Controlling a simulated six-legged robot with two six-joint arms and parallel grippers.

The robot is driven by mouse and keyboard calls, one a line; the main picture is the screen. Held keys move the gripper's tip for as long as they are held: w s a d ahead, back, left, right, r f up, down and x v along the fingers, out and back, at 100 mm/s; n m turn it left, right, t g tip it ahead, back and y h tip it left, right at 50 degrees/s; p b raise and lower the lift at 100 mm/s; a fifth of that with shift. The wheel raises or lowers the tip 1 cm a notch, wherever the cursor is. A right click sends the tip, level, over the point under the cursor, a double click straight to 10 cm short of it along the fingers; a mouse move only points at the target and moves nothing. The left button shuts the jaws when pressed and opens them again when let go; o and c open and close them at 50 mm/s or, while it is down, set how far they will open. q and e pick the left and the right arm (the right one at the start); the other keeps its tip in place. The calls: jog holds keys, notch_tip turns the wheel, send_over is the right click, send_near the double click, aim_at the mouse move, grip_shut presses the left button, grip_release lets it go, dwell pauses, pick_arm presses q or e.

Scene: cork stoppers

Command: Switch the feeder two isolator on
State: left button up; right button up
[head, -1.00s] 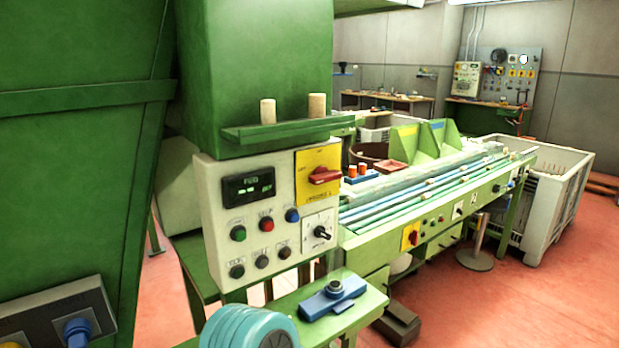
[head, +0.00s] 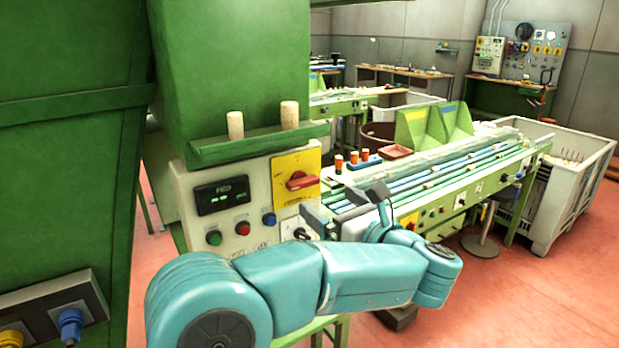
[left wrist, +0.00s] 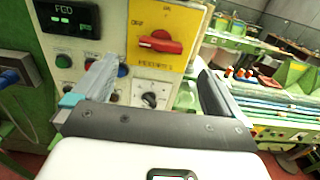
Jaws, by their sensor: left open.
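The near control box carries a yellow plate with a red rotary isolator (head: 301,181), which also shows in the left wrist view (left wrist: 160,42). Its red handle lies nearly sideways. Small lettering on the plate is too blurred to read surely. My left gripper (head: 346,205) is open and empty, in front of the box's lower right part, below the red handle. In the left wrist view my gripper's two fingers (left wrist: 152,82) stand apart, with the handle beyond and above the gap between them. My right gripper is in neither view.
A lit display (head: 222,195), coloured push buttons (head: 242,228) and a black selector knob (left wrist: 150,100) share the box. Two corks (head: 289,114) stand on the green ledge above. A sorting table with another red-on-yellow switch (head: 408,222) stands to the right.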

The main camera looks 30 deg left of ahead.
aim_at(306, 186)
pick_arm(q)
jog(key=p+x, duration=0.3)
jog(key=x, duration=0.6)
jog(key=shift+w, duration=0.1)
jog(key=shift+d, duration=0.1)
jog(key=shift+f, duration=0.1)
jog(key=c, duration=1)
